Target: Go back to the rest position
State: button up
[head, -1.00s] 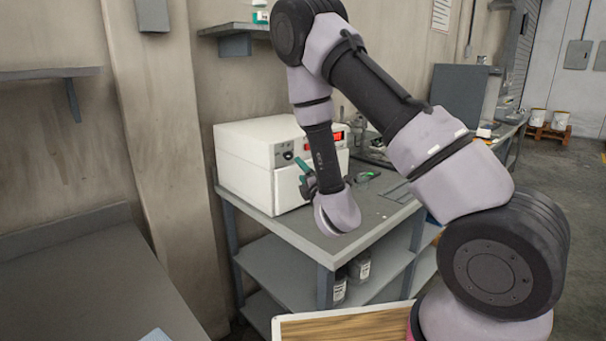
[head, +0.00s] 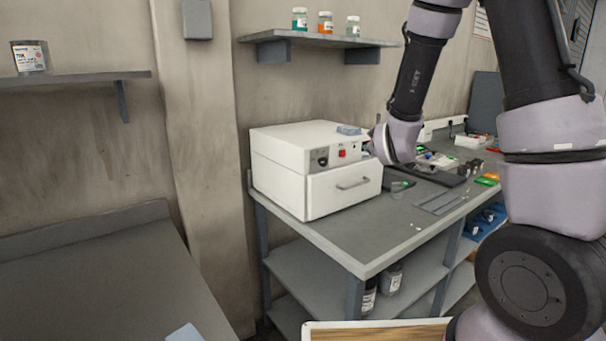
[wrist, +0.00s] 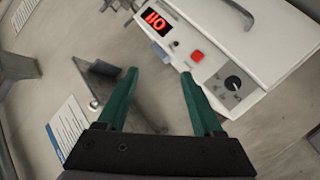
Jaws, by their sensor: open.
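My gripper (wrist: 160,95) is open in the wrist view, with two green fingers spread apart and nothing between them. In the head view the fingers are hidden behind my wrist, beside the right end of the white oven-like box. The white box (head: 282,188) stands on the grey bench with its drawer front shut. In the wrist view the white box (wrist: 265,50) lies past the fingertips at the upper right, with a lit red display reading 110, a red button and a black knob.
The grey bench (head: 385,245) carries loose tools and trays at its right. A wall shelf (head: 320,41) above the box holds three small jars. Another shelf at left (head: 85,74) holds a labelled tin (head: 30,57). Bottles (head: 388,280) stand on the bench's lower shelf. The left grey surface (head: 90,280) is mostly bare.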

jog(key=s+d+r+m+g+y, duration=0.2)
jog(key=s+d+r+m+g, duration=0.15)
jog(key=s+r+m, duration=0.5)
jog(key=s+r+m+g, duration=0.1)
jog(key=s+r+g, duration=0.1)
jog(key=s, duration=0.8)
jog(key=s+r+m+g+y, duration=0.1)
jog(key=s+r+m+g, duration=0.1)
jog(key=s, duration=0.9)
jog(key=shift+s+g, duration=0.3)
jog(key=shift+g, duration=0.05)
jog(key=shift+m, duration=0.25)
